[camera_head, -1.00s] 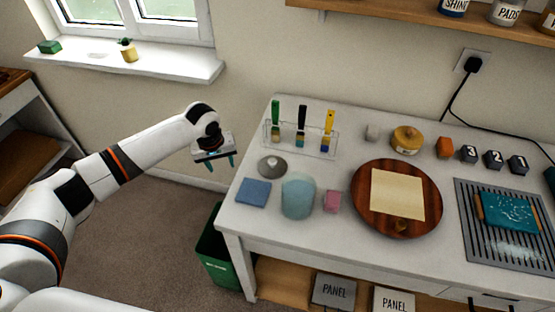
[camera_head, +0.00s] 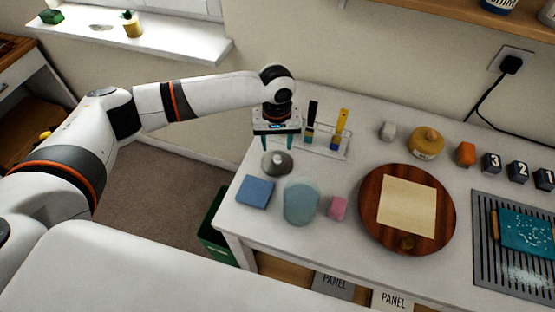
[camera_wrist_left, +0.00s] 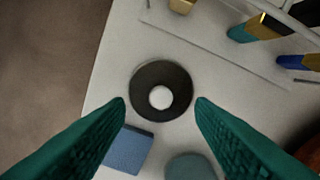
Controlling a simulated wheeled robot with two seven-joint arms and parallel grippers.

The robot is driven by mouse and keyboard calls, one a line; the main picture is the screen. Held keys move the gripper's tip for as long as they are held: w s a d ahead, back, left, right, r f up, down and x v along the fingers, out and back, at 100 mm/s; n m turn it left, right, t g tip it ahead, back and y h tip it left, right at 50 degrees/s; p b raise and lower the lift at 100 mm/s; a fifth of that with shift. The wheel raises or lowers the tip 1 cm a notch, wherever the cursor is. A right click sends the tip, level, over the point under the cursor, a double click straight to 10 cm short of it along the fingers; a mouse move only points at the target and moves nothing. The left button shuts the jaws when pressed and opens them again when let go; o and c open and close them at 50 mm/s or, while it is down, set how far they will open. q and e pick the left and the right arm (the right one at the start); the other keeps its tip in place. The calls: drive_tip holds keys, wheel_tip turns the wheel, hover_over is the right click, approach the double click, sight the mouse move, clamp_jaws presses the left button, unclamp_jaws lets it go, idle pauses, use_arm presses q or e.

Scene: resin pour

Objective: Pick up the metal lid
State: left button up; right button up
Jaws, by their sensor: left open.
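The metal lid (camera_head: 277,163) is a round grey disc with a pale knob, lying on the white table near its left end. In the left wrist view the lid (camera_wrist_left: 148,97) lies ahead of and between my fingertips, with its light knob facing the camera. My left gripper (camera_head: 277,141) is open and empty, with teal fingers pointing down, above the lid and slightly behind it in the head view. In the wrist view the left gripper's fingers (camera_wrist_left: 160,104) are spread wide, one on each side. My right gripper is not in view.
A blue sponge (camera_head: 255,191), a pale blue cup (camera_head: 300,202) and a pink block (camera_head: 338,208) stand in front of the lid. A clear rack (camera_head: 325,148) with brushes is close on the right. A round wooden board (camera_head: 374,233) lies farther right.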

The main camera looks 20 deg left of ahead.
sight(277, 158)
use_arm(q)
drive_tip(key=shift+f, duration=0.35)
drive_tip(key=shift+s+d+f+p, duration=0.15)
drive_tip(key=shift+s+f+p, duration=0.05)
drive_tip(key=shift+f+p, duration=0.75)
wheel_tip(277, 158, down, 2)
drive_tip(key=shift+s+f, duration=0.1)
drive_tip(key=shift+f, duration=0.45)
drive_tip(key=c, duration=1)
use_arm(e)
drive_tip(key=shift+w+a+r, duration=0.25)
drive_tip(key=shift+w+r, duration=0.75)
